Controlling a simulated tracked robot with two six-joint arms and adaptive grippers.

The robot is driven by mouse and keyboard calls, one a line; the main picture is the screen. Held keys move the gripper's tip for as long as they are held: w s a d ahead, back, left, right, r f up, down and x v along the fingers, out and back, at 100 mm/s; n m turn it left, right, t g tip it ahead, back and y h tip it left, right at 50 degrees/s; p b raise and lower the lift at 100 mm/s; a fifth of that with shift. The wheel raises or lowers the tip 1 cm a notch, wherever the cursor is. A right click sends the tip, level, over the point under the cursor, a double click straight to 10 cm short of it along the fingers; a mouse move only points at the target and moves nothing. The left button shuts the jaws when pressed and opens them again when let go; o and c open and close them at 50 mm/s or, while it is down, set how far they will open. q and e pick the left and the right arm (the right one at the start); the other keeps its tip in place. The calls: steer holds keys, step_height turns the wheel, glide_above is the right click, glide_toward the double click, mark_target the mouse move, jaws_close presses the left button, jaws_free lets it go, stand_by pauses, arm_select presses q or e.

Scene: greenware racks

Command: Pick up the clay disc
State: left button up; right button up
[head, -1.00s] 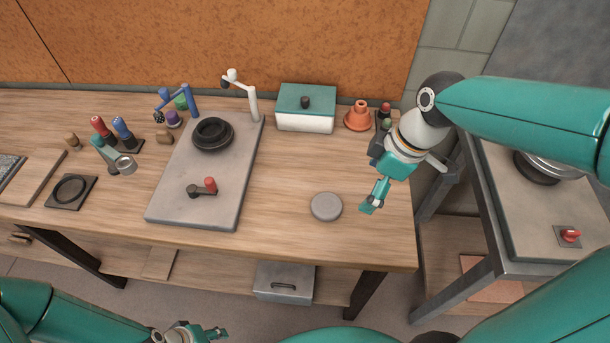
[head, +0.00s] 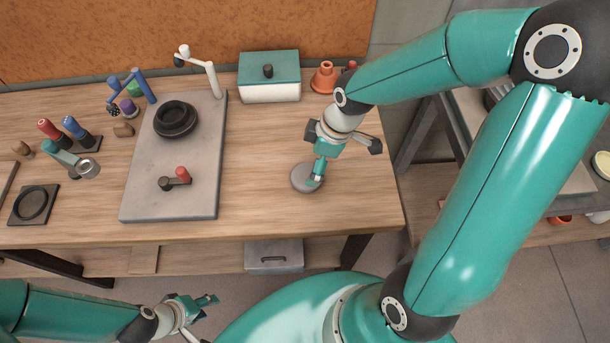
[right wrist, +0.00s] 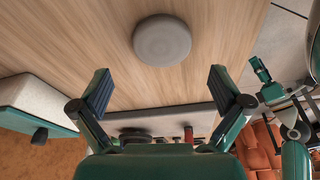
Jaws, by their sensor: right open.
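The clay disc (head: 302,179) is a flat grey round piece lying on the wooden table towards its right front. It also shows whole in the right wrist view (right wrist: 162,40), beyond the fingertips. My right gripper (head: 317,180) is over the disc's right part in the head view and hides some of it. In the right wrist view my right gripper (right wrist: 160,79) is open with nothing between its fingers. How high it is above the disc is hard to tell. My left gripper (head: 210,300) is low in the head view, in front of the table, away from the disc; its opening is unclear.
A grey slab (head: 195,190) with a black wheel (head: 175,118) and a red-knobbed lever (head: 181,174) lies left of the disc. A teal-lidded box (head: 269,92) and an orange flanged piece (head: 325,77) stand behind. The wood around the disc is clear.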

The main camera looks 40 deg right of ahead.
mark_target(307, 175)
steer(key=shift+s+a+f, duration=0.1)
steer(key=shift+f, duration=0.3)
steer(key=shift+x, duration=2.35)
steer(key=c, duration=1.2)
